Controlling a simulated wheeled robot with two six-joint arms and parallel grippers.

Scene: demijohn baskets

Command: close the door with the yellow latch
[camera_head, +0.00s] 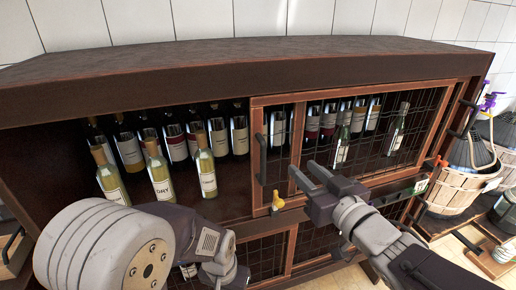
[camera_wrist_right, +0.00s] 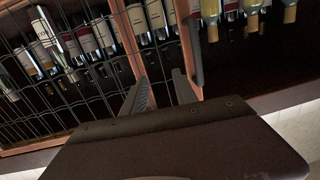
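The door with the yellow latch (camera_head: 278,201) is a wood-framed mesh door (camera_head: 257,165) on the dark cabinet. Its left stile carries a dark upright handle (camera_head: 262,160), and the latch sits low beside that stile. The cabinet front left of this stile is open, with bottles exposed. My right gripper (camera_head: 302,167) is in front of the mesh, right of the handle and above the latch. Its fingers are apart with nothing visible between them; they also show apart in the right wrist view (camera_wrist_right: 163,90), near a wooden stile and a dark handle (camera_wrist_right: 193,50).
White wine bottles (camera_head: 206,168) stand at the front of the open left section, with darker bottles behind. My left arm crosses the lower left. A wooden tub with a demijohn (camera_head: 455,185) stands right of the cabinet. A dark wooden top (camera_head: 230,52) overhangs the shelf.

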